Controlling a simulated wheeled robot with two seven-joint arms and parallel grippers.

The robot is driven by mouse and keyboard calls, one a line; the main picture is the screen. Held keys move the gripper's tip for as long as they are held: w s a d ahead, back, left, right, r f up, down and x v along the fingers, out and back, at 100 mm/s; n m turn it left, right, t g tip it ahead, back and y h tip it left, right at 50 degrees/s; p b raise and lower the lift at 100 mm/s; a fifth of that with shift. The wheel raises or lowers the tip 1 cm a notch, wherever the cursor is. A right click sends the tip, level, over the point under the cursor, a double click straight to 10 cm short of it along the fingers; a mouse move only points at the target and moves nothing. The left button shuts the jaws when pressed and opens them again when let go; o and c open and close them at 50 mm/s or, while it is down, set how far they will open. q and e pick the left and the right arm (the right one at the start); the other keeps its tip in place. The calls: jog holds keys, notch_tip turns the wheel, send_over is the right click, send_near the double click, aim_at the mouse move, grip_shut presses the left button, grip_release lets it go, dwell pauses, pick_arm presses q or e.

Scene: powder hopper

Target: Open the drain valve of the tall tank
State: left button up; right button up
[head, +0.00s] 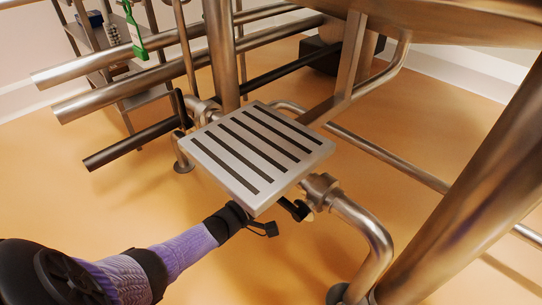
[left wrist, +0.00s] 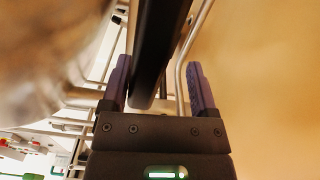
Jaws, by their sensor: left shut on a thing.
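A steel drain valve (head: 320,190) sits on a bent pipe beside the slotted step plate in the head view. A short black handle (head: 295,209) comes off it, partly hidden by the plate. My left gripper (head: 270,226) reaches in from the lower left, just below the plate's near corner. In the left wrist view a long black bar, the handle (left wrist: 157,45), lies between the two purple-padded fingers of my left gripper (left wrist: 160,82). The gripper is shut on it. The fingertips' contact is hard to see. My right gripper is not in view.
The slotted step plate (head: 258,150) hangs close above my left gripper. A second valve with a black handle (head: 181,108) is behind it. Thick steel pipes (head: 140,82), a leg (head: 470,180) and a steel vessel (head: 460,20) surround the spot. The orange floor (head: 60,190) at left is clear.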

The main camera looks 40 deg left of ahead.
pick_arm(q)
jog(key=s+p, duration=0.3)
jog(key=s, duration=0.6)
jog(key=shift+s+a, duration=0.15)
jog(key=shift+a, duration=0.25)
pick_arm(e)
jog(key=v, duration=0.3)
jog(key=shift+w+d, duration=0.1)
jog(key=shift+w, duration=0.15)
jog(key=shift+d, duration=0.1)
